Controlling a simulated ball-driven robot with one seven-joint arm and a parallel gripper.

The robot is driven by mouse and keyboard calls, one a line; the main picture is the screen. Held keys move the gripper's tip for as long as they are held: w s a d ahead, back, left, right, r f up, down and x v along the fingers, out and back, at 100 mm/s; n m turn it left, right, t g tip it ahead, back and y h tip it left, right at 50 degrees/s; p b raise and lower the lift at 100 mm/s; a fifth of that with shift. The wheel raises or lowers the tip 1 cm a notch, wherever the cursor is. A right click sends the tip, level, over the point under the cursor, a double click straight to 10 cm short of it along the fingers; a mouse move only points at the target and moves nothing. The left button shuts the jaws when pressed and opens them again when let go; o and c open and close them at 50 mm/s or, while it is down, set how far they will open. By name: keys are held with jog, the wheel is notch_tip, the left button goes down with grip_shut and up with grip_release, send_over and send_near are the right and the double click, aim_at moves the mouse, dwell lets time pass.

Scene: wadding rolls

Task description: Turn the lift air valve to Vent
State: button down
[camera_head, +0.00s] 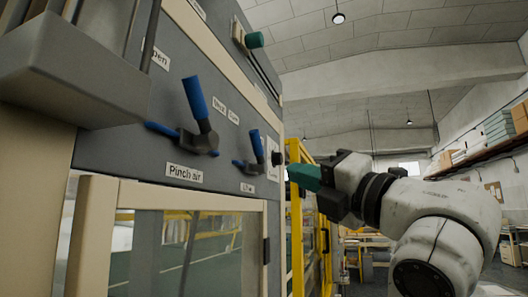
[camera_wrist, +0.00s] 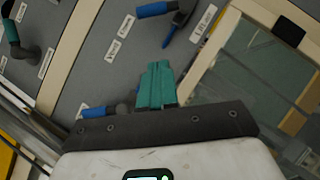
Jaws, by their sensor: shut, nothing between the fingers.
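The grey panel has two blue-handled valves. The nearer one (camera_head: 201,112) stands above a "Pinch air" label, its handle pointing up. The farther, smaller valve (camera_head: 257,145), likely the lift air valve, also has its handle up; its label (camera_head: 248,188) is too small to read. My gripper (camera_head: 292,174) has teal fingers, shut and empty, to the right of and below that handle. In the wrist view the shut fingers (camera_wrist: 158,72) cover part of the panel; a blue handle with a grey hub (camera_wrist: 125,107) lies just left of them, partly hidden. I cannot tell whether they touch.
A green-handled lever (camera_head: 254,40) is higher on the panel. A yellow guard frame (camera_head: 296,215) stands just behind my gripper. A glazed cream-framed door (camera_head: 170,195) lies below the valves.

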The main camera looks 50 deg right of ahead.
jog(key=s+d+r+p+x, duration=0.1)
jog(key=d+p+x, duration=0.1)
jog(key=p+x, duration=1)
jog(key=shift+w+d+r+p, duration=0.2)
jog(key=shift+w+r+p, duration=0.2)
jog(key=shift+p, duration=1.15)
jog(key=shift+d, duration=0.1)
